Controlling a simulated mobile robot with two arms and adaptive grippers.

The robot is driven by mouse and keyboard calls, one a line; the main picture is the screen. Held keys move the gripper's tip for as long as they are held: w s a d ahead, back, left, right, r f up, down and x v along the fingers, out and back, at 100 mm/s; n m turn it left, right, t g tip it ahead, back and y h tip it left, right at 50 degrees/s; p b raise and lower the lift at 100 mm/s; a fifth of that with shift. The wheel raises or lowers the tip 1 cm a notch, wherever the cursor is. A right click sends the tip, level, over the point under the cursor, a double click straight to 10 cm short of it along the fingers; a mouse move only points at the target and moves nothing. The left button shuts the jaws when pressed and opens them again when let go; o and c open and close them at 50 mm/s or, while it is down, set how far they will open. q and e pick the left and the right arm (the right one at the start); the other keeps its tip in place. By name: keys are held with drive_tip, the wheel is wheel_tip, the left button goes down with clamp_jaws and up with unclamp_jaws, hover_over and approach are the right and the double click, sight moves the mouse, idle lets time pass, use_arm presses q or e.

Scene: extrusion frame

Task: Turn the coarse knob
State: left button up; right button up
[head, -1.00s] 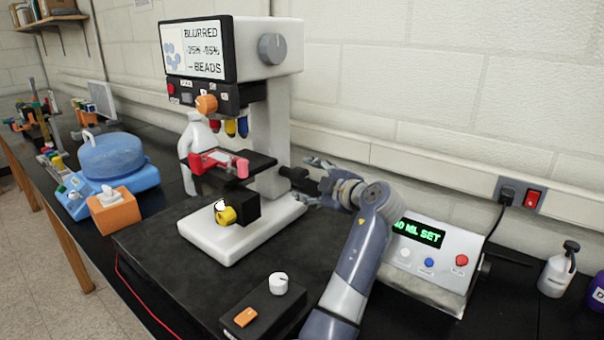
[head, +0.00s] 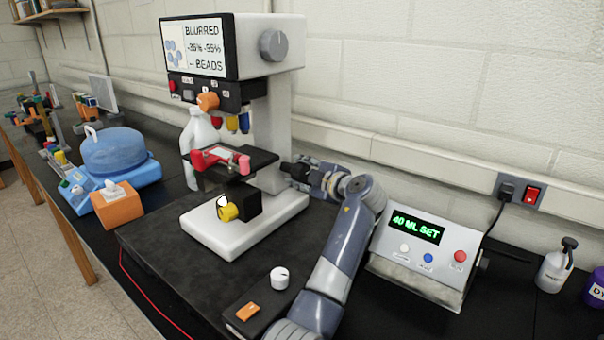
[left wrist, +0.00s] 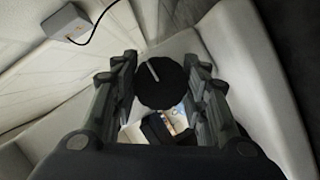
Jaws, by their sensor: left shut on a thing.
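The white microscope (head: 275,110) stands on a dark mat. Its black coarse knob (head: 287,168) sticks out on the right side below the stage, mostly hidden by my left gripper (head: 300,174). In the left wrist view the knob (left wrist: 161,84) is a round black disc with a pale line tilted a little to the left at its top. My left gripper (left wrist: 163,95) has one finger on each side of it and is shut on it. The microscope screen (head: 194,48) reads "BLURRED" and "BEADS". My right gripper is not in view.
A control box (head: 425,258) reading "40 ML SET" stands right of my arm. A small black box with a white knob (head: 280,278) lies in front. An orange tissue box (head: 118,205) and blue tub (head: 112,155) stand left. The wall is close behind.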

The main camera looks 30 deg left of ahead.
use_arm(q)
drive_tip(key=m+g, duration=0.1)
drive_tip(key=m, duration=0.1)
drive_tip(key=shift+m+g+h+b, duration=0.3)
drive_tip(key=shift+m+h, duration=0.1)
drive_tip(key=shift+m+g, duration=0.8)
drive_tip(key=shift+m, duration=0.5)
drive_tip(key=o, duration=1.1)
drive_tip(key=shift+a, duration=0.1)
drive_tip(key=shift+c, duration=0.2)
drive_tip(key=v, duration=1.2)
